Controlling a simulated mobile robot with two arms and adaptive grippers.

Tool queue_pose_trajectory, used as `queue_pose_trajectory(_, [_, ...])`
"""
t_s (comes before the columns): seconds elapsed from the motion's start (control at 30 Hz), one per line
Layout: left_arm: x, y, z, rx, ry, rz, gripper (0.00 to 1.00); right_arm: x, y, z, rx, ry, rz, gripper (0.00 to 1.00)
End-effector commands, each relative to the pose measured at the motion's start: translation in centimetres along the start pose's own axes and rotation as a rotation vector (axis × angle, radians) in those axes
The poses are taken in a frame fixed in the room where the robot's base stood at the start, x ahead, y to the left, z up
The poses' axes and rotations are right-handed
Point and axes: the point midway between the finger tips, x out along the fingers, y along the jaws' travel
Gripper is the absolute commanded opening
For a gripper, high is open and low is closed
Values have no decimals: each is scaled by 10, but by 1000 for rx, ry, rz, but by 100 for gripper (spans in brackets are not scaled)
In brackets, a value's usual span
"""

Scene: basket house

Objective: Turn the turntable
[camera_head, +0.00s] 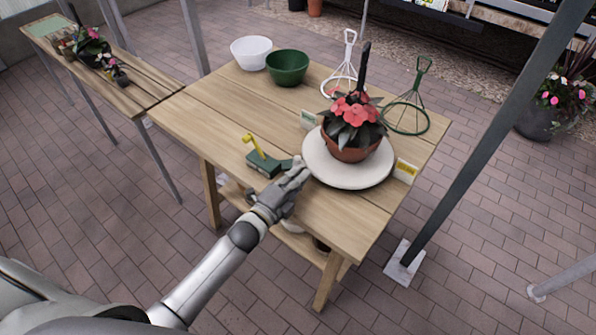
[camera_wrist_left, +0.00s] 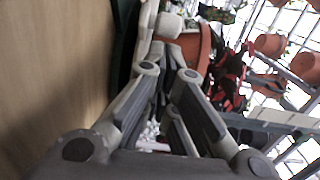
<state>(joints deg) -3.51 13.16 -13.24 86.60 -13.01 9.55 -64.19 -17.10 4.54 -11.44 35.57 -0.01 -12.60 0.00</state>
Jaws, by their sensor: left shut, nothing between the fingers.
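A round white turntable (camera_head: 342,178) lies on the wooden table. A brown pot (camera_head: 350,151) with a red-flowered plant (camera_head: 355,115) stands upright on it. My left gripper (camera_head: 301,166) is shut and empty, low over the table at the turntable's left edge. Whether it touches the rim I cannot tell. In the left wrist view the gripper's fingers (camera_wrist_left: 170,70) are in front of the turntable's pale edge (camera_wrist_left: 145,40), with the pot (camera_wrist_left: 195,48) just beyond. My right gripper is not in view.
A dark green tool with a yellow lever (camera_head: 258,150) lies just left of my left gripper. A white bowl (camera_head: 251,52), a green bowl (camera_head: 287,67) and wire stands (camera_head: 405,115) are at the back. A yellow label (camera_head: 405,170) is beside the turntable. The table's (camera_head: 340,222) front is clear.

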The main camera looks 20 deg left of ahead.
Motion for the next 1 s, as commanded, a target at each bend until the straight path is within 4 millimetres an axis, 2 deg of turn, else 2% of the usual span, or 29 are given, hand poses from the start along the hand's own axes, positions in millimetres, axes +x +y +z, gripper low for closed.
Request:
queue_pose_trajectory(0.57, [5,0,6,3,9,-2,0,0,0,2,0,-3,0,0])
queue_pose_trajectory(0.77, [11,-1,16,9,73,-6,0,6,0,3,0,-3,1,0])
queue_pose_trajectory(1.0, [20,2,37,9,131,2,0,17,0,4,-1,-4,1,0])
